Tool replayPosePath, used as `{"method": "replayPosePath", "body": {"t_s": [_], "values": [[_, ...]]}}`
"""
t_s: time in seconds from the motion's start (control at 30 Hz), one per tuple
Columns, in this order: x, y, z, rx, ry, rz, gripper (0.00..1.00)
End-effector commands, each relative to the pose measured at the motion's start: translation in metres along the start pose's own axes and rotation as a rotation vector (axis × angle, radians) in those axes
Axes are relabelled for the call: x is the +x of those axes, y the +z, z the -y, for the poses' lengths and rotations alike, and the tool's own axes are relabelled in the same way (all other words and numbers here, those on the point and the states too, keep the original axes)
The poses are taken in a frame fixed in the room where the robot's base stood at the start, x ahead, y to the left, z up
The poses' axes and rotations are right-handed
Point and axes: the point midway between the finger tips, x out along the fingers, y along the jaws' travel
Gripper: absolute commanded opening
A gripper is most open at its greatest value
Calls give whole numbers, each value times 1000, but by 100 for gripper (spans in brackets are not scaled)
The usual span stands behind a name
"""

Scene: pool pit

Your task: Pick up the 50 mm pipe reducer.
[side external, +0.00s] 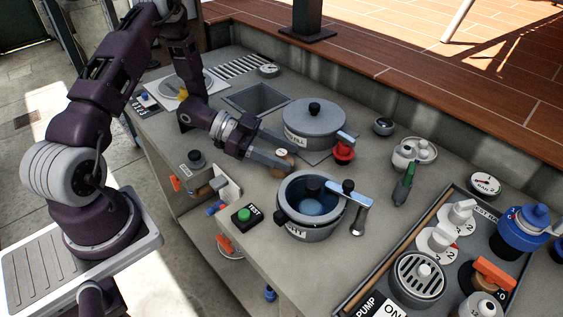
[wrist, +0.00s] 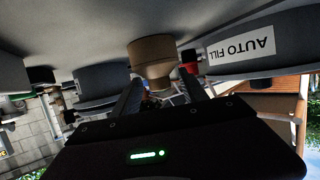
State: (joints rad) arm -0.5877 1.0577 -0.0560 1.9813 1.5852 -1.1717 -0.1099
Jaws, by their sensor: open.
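In the wrist view the fingers (wrist: 160,88) show one on each side of the fitting's narrower part. I cannot tell whether either finger touches it. Part of the fitting is hidden by the fingers in the side view.
The AUTO FILL pot (side external: 314,128) stands close behind, with a red knob (side external: 344,151) beside it. An open pot with a crank handle (side external: 310,231) is close in front. A green button box (side external: 245,217) sits at the counter edge. A parts tray (side external: 385,268) lies at right.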

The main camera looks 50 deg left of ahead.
Motion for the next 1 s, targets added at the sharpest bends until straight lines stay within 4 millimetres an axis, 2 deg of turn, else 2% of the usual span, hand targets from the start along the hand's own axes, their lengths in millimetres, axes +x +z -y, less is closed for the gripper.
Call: {"method": "replayPosePath", "body": {"t_s": [0.03, 0.13, 0.37, 0.47, 0.63, 1.0], "values": [[10, 1, 0, -1, 3, 0, 51], [23, 0, 0, 0, 1, 1, 51], [27, 0, 1, 0, 0, 1, 51], [26, 0, 1, 0, 0, 1, 35], [26, 0, 1, 0, 0, 1, 2], [25, -3, 1, 0, -1, 0, 0]]}}
